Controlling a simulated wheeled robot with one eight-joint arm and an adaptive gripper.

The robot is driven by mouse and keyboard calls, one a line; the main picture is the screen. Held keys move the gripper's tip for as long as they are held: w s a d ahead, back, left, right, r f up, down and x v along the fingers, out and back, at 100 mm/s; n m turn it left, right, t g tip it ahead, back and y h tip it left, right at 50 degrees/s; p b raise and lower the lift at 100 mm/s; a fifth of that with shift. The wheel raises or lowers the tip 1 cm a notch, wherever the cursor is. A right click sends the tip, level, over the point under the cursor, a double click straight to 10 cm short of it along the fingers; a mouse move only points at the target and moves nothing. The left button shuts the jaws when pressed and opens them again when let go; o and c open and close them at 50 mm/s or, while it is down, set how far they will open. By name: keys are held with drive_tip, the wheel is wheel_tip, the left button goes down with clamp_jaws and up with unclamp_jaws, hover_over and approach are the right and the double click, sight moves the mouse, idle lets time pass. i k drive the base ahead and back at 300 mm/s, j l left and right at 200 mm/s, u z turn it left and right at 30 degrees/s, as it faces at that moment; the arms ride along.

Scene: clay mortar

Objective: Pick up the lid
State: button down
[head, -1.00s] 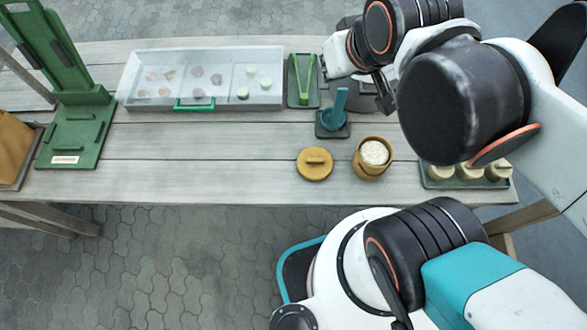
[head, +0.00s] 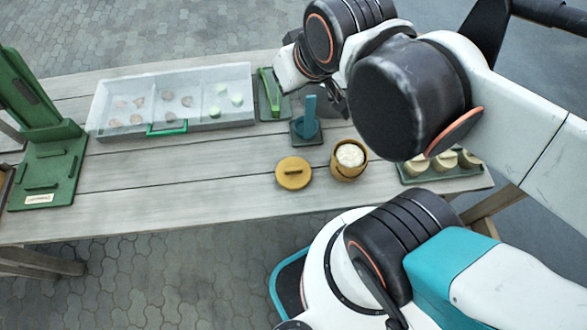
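A round mustard-yellow lid (head: 293,174) with a raised bar handle lies flat on the wooden table, near its front edge. Just right of it stands a yellow pot (head: 347,171), open at the top and filled with something pale. My gripper (head: 338,100) is beyond the pot, up and right of the lid and apart from it. My arm hides most of the gripper, so I cannot tell whether its fingers are open.
A teal-handled tool (head: 307,122) stands on a small dark base behind the lid. Green tongs (head: 269,92), a clear-sided tray (head: 240,117) and a green press (head: 50,172) stand farther left. A green tray (head: 415,178) holds small pots at right. Table left of the lid is clear.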

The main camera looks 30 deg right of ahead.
sight(292, 174)
drive_tip(key=j+z, duration=0.1)
drive_tip(key=z, duration=0.65)
drive_tip(key=k+j+z, duration=0.15)
drive_tip(key=j+z, duration=0.2)
drive_tip(key=k+j+z, duration=0.2)
drive_tip(key=j+z, duration=0.2)
drive_tip(key=k+j+z, duration=0.35)
drive_tip(key=k+j, duration=0.2)
drive_tip(key=j, duration=0.15)
drive_tip(key=k+j+z, duration=0.1)
drive_tip(key=k+j, duration=0.15)
